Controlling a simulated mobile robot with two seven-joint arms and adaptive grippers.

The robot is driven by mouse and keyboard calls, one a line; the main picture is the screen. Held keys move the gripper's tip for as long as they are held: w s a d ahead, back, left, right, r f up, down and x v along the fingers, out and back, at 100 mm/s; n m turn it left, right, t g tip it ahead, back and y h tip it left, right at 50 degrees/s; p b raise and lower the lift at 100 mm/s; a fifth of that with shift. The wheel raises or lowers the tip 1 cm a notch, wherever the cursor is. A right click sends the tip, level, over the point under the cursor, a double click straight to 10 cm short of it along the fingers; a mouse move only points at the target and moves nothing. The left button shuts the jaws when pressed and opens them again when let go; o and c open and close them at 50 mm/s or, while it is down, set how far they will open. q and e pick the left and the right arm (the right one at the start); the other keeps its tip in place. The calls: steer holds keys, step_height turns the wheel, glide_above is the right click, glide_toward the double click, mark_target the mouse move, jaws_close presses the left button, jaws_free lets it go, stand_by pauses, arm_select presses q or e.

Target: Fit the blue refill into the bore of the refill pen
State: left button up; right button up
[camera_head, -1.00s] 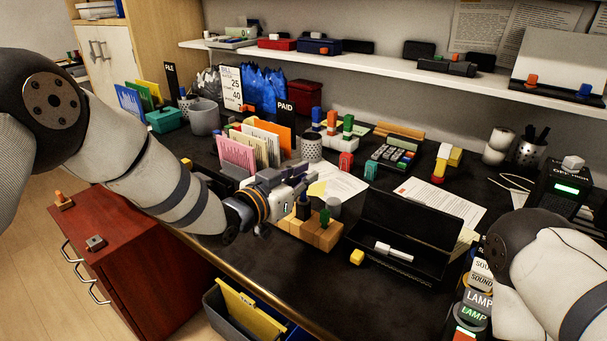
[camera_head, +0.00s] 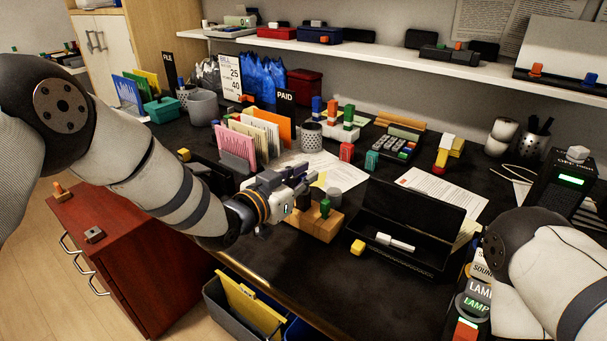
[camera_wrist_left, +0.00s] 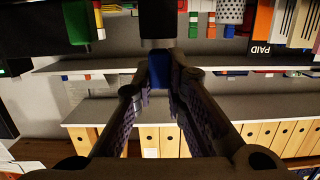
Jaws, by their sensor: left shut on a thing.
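My left gripper (camera_head: 306,181) is above the wooden block (camera_head: 310,227), near its back left part. In the left wrist view, its fingers (camera_wrist_left: 168,80) are shut on a blue piece (camera_wrist_left: 172,76), which looks like the blue refill. A dark block-like part (camera_wrist_left: 160,22) shows beyond it; I cannot tell whether they are joined. A green-topped piece (camera_head: 325,207) stands in the wooden block. A white pen-like piece (camera_head: 397,244) with a dark end lies in the open black case (camera_head: 410,262). It may be the refill pen; its bore cannot be made out. My right gripper is out of view.
A small yellow block (camera_head: 357,247) lies before the case. Card racks (camera_head: 238,160) stand behind my left arm. Papers (camera_head: 440,195) lie behind the case. The front desk strip is clear.

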arm_select(q)
steer(key=shift+f, duration=0.4)
steer(key=o, duration=0.8)
steer(key=shift+o, duration=0.2)
steer(key=v, duration=1.2)
